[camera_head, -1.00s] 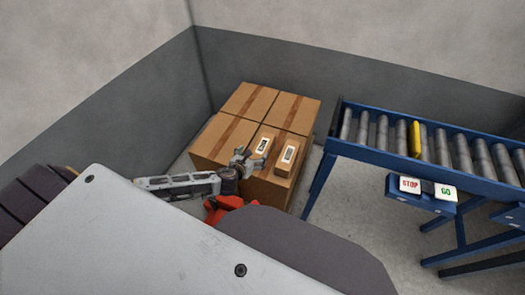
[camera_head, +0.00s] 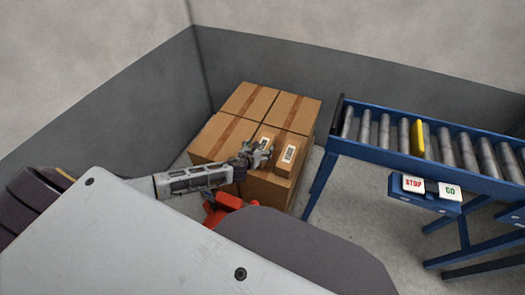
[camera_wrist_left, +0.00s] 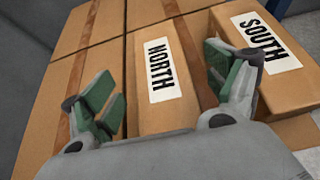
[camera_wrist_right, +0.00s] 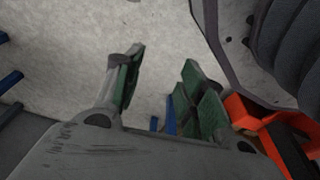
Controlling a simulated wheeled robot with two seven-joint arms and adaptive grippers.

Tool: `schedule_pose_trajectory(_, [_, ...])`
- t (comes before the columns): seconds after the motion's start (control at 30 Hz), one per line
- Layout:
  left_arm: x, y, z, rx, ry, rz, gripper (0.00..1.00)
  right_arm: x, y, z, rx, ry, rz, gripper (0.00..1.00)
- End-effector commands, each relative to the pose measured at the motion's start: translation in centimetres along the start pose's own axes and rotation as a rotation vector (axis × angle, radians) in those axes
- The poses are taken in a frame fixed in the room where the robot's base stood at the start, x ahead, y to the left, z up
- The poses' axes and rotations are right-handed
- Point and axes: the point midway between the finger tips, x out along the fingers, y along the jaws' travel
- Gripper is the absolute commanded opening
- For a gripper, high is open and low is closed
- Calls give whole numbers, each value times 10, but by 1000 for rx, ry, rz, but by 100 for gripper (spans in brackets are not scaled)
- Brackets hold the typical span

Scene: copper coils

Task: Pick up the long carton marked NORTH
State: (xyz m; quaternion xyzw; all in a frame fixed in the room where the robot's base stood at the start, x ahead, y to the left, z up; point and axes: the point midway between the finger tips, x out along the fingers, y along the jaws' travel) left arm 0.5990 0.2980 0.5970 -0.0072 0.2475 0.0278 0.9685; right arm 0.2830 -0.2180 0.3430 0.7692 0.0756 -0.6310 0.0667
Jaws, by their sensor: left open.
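The long carton marked NORTH (camera_wrist_left: 160,105) lies on top of the stacked brown boxes, its white label facing up in the left wrist view. In the head view the NORTH carton (camera_head: 267,137) is partly hidden by my left gripper (camera_head: 259,152). In the left wrist view my left gripper (camera_wrist_left: 165,88) is open, with one green-padded finger on each side of the carton; I cannot tell whether they touch it. A similar carton marked SOUTH (camera_wrist_left: 265,50) lies just right of it, also in the head view (camera_head: 288,156). My right gripper (camera_wrist_right: 158,85) is open and empty above bare floor.
The big boxes (camera_head: 246,100) stand in the corner against grey walls. A blue roller conveyor (camera_head: 375,152) with a yellow piece (camera_head: 418,139) stands to the right, with STOP (camera_head: 413,184) and GO (camera_head: 449,189) signs on its side. The right finger is close to the SOUTH carton.

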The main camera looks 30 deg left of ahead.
Motion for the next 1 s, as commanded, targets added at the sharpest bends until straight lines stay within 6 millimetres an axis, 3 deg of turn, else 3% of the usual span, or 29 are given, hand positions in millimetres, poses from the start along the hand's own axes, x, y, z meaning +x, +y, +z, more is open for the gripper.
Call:
schedule_pose_trajectory(0.53, [8,0,-1,0,-1,0,88,1,0,-1,-1,-8,0,40])
schedule_pose_trajectory(0.77, [22,0,-3,-1,-1,0,88,-14,-2,-15,-3,-6,-5,40])
schedule_pose_trajectory(1.0, [37,1,-4,0,-1,1,88,-27,-8,-16,-4,-24,-13,40])
